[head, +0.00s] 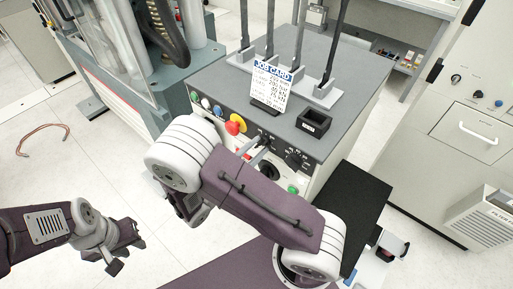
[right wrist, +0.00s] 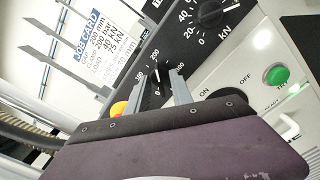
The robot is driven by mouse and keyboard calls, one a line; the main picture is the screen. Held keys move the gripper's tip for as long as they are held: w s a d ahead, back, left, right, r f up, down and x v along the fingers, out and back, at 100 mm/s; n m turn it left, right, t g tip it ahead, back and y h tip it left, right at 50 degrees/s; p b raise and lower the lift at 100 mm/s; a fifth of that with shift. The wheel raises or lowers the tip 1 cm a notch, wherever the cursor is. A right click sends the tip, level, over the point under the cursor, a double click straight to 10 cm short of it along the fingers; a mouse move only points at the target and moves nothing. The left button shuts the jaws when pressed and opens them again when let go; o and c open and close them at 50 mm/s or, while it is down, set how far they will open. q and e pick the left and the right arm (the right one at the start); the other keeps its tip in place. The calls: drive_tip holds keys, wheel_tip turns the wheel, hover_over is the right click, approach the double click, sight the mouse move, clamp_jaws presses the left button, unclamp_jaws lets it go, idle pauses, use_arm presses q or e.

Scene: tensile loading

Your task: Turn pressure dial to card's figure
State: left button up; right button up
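The white job card (head: 272,82) with a blue header stands on the grey console; one line seems to read 200 bar. It also shows tilted in the right wrist view (right wrist: 92,45). The black pressure dial (right wrist: 157,86), with a small scale showing 100 and 200, is on the front panel. My right gripper (head: 257,146) is at this dial; in the right wrist view its two grey fingers (right wrist: 157,88) stand apart on either side of the dial. I cannot tell whether they touch it. My left gripper (head: 122,256) is open and empty, low over the floor.
A larger kN dial (right wrist: 208,12) sits beside the pressure dial. A red and yellow stop button (head: 235,125) and a green button (right wrist: 277,75) are nearby. A small black box (head: 313,122) and a rack of grey rods (head: 322,93) stand on the console.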

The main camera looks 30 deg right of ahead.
drive_tip(key=v, duration=0.9)
drive_tip(key=shift+b, duration=0.3)
drive_tip(key=s+d+f+m+g+y+p, duration=0.2)
drive_tip(key=s+d+f+m+g+y, duration=0.35)
drive_tip(key=s+m+g+y, duration=0.35)
drive_tip(key=w+m+t+y, duration=0.1)
drive_tip(key=m+y, duration=0.1)
drive_tip(key=w+a+m+t+y+p, duration=0.1)
drive_tip(key=w+m+y, duration=0.1)
drive_tip(key=y, duration=0.1)
drive_tip(key=w+a+r+m+t+y, duration=0.1)
drive_tip(key=y, duration=0.1)
drive_tip(key=shift+w+m+y+p, duration=0.25)
drive_tip(key=shift+m+y+p, duration=0.15)
